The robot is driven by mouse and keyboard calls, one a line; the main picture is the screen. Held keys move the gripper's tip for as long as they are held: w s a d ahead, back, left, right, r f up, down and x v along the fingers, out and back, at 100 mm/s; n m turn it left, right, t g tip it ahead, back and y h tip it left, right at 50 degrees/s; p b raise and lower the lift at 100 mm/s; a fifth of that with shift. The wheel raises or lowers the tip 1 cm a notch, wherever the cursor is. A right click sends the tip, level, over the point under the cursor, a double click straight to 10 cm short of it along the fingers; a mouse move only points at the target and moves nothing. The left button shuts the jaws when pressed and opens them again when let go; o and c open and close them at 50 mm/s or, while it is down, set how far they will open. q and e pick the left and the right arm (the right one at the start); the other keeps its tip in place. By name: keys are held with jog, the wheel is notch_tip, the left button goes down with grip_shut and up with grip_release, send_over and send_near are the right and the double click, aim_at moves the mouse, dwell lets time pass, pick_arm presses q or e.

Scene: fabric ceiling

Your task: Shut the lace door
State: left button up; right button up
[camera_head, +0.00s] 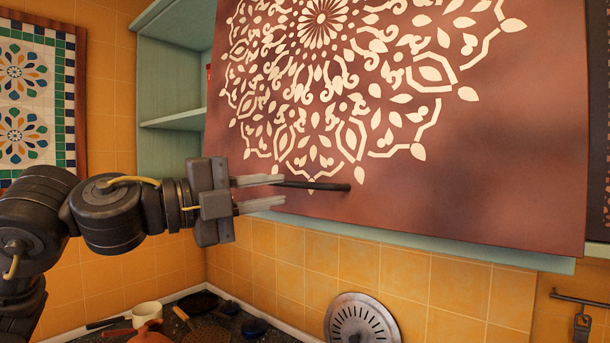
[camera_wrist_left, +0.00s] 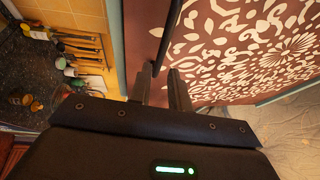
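The lace door (camera_head: 480,150) is a large red-brown panel with a cream lace-like pattern; it also shows in the left wrist view (camera_wrist_left: 200,60). It stands open, away from the pale green cabinet (camera_head: 160,80), whose shelves show at its left side. A dark bar handle (camera_head: 325,186) lies along its lower edge; in the left wrist view the handle (camera_wrist_left: 168,35) runs down toward my fingertips. My left gripper (camera_head: 282,191) is open, its two fingers apart at the handle's left end. I cannot tell whether they touch it. My right gripper is not in view.
Below are an orange tiled wall (camera_head: 400,275) and a dark counter with several pots and pans, including a white pot (camera_head: 147,313). A round slotted metal disc (camera_head: 361,322) stands against the wall. A framed tile picture (camera_head: 30,100) hangs at the left.

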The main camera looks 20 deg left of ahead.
aim_at(303, 186)
pick_arm(q)
jog(key=p+x, duration=0.2)
jog(key=x, duration=0.4)
jog(key=shift+w+d+r, duration=0.1)
jog(key=shift+w+d, duration=0.1)
jog(key=shift+w, duration=0.15)
grip_shut()
